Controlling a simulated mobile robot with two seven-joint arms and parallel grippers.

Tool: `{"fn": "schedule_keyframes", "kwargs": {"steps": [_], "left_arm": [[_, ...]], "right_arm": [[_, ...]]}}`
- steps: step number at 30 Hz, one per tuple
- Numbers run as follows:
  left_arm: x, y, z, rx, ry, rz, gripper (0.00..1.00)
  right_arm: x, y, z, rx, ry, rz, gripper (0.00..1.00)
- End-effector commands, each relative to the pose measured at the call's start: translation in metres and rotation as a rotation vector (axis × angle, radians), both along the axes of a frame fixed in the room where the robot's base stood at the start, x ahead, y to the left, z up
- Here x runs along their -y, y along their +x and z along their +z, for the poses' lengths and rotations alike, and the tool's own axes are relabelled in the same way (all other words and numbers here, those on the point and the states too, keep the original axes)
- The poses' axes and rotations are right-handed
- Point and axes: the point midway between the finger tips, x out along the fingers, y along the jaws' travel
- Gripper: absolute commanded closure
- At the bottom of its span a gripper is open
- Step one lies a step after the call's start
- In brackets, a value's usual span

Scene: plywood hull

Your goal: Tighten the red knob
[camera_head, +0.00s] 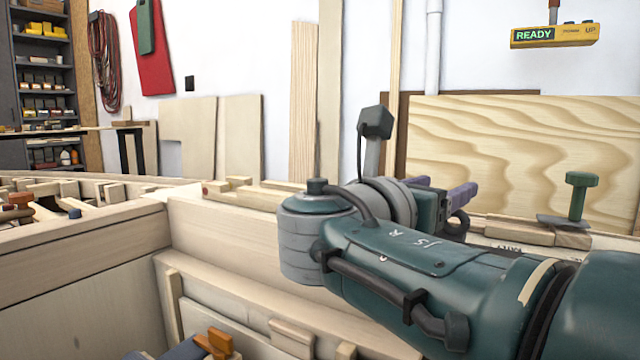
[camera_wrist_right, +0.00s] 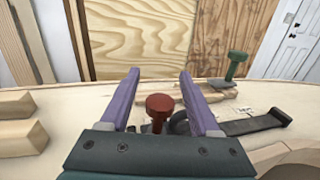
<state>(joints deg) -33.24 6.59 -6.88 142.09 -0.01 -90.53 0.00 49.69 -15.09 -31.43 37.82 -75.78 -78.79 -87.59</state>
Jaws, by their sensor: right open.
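The red knob (camera_wrist_right: 160,103) has a round, dark red head on a short stem. In the right wrist view it shows between the two purple fingers of my right gripper (camera_wrist_right: 159,74), with gaps on both sides of its head. The fingers are open and hold nothing. I cannot tell how far the knob is from them in depth. In the head view my right gripper (camera_head: 463,193) reaches over the wooden ledge, and the knob is hidden behind my arm.
A green T-shaped knob (camera_head: 578,193) stands on a metal plate farther right on the ledge. A dark strap-like tool (camera_wrist_right: 250,126) lies right of the red knob. Wooden blocks (camera_wrist_right: 18,130) lie on the left. A yellow box reading READY (camera_head: 555,36) hangs above.

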Motion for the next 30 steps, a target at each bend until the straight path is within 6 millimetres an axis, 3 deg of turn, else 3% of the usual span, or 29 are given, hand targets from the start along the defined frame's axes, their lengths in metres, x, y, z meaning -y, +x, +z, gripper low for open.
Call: {"fn": "schedule_keyframes", "kwargs": {"steps": [7,11,21,30], "left_arm": [[-0.002,0.0,0.001,0.0,0.007,-0.005,0.55],[-0.002,0.0,0.01,0.0,0.009,-0.005,0.55],[-0.002,0.0,0.061,0.0,0.009,-0.005,0.55],[-0.001,0.0,0.087,0.001,0.005,-0.004,0.55]], "right_arm": [[0.0,0.0,0.001,0.0,0.0,0.0,0.37],[0.0,0.0,0.014,0.001,0.001,0.0,0.37],[0.0,0.0,0.1,0.004,0.002,0.001,0.37],[0.0,0.0,0.171,0.004,0.002,0.001,0.37]]}}
